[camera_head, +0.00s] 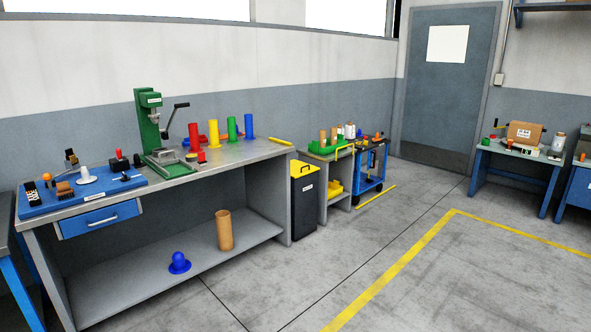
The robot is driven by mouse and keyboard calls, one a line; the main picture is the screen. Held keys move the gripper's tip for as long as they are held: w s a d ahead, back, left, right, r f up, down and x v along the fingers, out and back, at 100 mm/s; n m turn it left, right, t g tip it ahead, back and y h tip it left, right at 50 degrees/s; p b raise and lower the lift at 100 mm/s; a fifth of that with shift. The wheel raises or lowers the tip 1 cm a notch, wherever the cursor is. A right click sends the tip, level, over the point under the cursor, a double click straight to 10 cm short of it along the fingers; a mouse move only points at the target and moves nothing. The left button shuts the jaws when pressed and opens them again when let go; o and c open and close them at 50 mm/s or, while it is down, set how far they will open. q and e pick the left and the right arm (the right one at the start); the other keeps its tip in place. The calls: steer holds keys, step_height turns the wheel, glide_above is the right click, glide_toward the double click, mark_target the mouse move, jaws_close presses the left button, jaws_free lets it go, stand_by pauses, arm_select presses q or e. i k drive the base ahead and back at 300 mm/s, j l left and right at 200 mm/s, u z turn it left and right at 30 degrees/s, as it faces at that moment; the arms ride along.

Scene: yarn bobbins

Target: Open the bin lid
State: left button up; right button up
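The bin (304,207) is a tall dark box with a yellow lid (301,169) on top. It stands on the floor between the right end of the long workbench and a smaller bench. The lid appears to lie down over the bin's top, with a small dark mark on it. A white label shows on the bin's front. Neither of my grippers is in the view.
The long workbench (220,163) at left carries a green press (148,120) and colored bobbins. A blue cart (371,167) stands right of the small bench. Open floor (330,270) lies in front of the bin.

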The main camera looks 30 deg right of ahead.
mark_target(298, 169)
steer(key=i+l+z, duration=0.3)
steer(key=i, duration=0.2)
steer(key=i+z, duration=0.3)
steer(key=i, duration=0.15)
steer(key=i+l+z, duration=0.25)
steer(key=i, duration=0.3)
steer(key=i+z, duration=0.2)
steer(key=i, duration=0.3)
steer(key=i+z, duration=0.25)
steer(key=i, duration=0.3)
steer(key=i+j+z, duration=0.2)
steer(key=i, duration=0.3)
steer(key=i+j+z, duration=0.25)
steer(key=i, duration=0.3)
steer(key=i+u, duration=0.1)
steer(key=i, duration=0.4)
steer(key=i+l+u, duration=0.1)
steer(key=i, duration=0.4)
steer(key=i+l+u, duration=0.15)
steer(key=i, duration=0.35)
